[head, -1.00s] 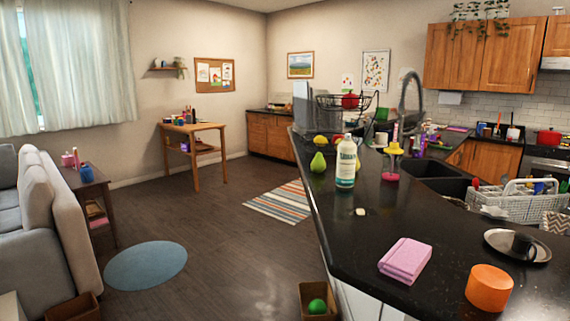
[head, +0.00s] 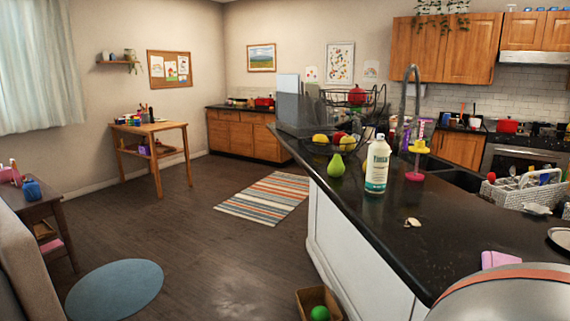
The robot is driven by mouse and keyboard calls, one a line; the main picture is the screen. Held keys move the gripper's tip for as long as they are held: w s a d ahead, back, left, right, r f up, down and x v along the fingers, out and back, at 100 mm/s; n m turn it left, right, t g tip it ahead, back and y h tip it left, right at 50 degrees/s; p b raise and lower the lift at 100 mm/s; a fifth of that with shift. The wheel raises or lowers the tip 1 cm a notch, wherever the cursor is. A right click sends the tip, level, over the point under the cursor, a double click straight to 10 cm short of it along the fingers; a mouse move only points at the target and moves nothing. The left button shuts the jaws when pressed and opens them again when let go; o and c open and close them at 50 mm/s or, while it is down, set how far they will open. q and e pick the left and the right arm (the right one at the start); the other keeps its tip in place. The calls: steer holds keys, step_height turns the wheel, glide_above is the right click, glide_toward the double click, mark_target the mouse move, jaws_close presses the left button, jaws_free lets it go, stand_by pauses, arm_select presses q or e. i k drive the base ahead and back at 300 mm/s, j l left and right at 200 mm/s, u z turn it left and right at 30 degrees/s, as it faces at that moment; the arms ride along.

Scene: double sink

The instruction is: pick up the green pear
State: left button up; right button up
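The green pear (head: 337,166) stands upright on the black counter (head: 440,225), near its left edge. It is just left of a white bottle with a teal label (head: 377,165) and in front of a dark wire fruit basket (head: 334,147) with yellow and red fruit. Neither of my grippers is in the head view, and nothing is seen touching the pear. A rounded grey part at the lower right appears to be mine and covers the near end of the counter.
A pink and yellow item (head: 416,160) and a small pale object (head: 412,222) are on the counter right of the bottle. A box with a green ball (head: 319,313) is on the floor. Open floor lies left of the counter.

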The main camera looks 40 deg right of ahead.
mark_target(336, 166)
steer(key=i+z, duration=0.35)
steer(key=i, duration=0.25)
steer(key=i+j+z, duration=0.25)
steer(key=i+z, duration=0.15)
steer(key=i, duration=0.2)
steer(key=i+z, duration=0.6)
steer(key=z, duration=0.2)
steer(key=i+j+z, duration=0.25)
steer(key=z, duration=0.15)
